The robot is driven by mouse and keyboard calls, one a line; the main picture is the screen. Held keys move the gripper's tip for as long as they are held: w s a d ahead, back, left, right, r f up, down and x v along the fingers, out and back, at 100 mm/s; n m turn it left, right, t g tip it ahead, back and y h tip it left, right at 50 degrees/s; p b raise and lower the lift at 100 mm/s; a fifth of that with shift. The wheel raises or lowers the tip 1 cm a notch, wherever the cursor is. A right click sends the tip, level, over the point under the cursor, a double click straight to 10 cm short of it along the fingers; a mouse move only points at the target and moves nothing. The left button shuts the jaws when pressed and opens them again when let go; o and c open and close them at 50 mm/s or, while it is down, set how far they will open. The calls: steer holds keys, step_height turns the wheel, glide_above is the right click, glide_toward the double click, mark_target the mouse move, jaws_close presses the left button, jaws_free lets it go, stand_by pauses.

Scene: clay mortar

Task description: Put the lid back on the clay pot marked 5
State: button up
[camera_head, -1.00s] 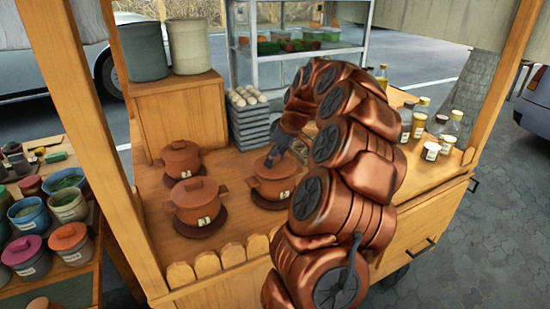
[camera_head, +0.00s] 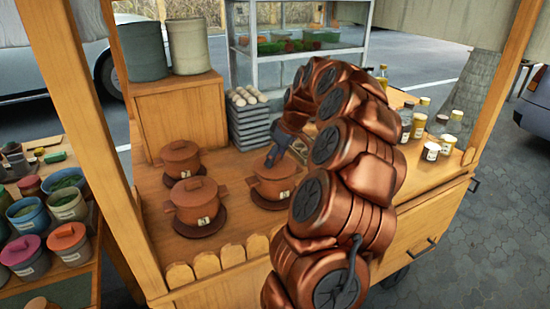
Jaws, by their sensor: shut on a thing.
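Three brown clay pots with pale labels stand on dark round mats on the wooden cart top. The right pot (camera_head: 274,189) is under my gripper; its label digit is too small to read surely. The front left pot (camera_head: 196,208) and the back left pot (camera_head: 181,166) have their lids on. My gripper (camera_head: 269,162) comes down from the right and is shut on the knob of the right pot's lid (camera_head: 278,172). The lid is at the pot's mouth; I cannot tell whether it rests fully on the rim. The fingers and arm partly hide it.
A stack of grey trays with eggs (camera_head: 246,97) stands behind the pots, next to a wooden box (camera_head: 182,118) bearing two canisters. A glass case (camera_head: 300,62) is at the back. Several small jars (camera_head: 431,151) stand at the right. A scalloped wooden edge (camera_head: 232,254) borders the front.

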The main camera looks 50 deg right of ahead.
steer(key=o, duration=1.3)
steer(key=o, duration=0.4)
steer(key=shift+r, duration=0.1)
steer(key=shift+r+p, duration=0.7)
steer(key=shift+r, duration=2.7)
jaws_close()
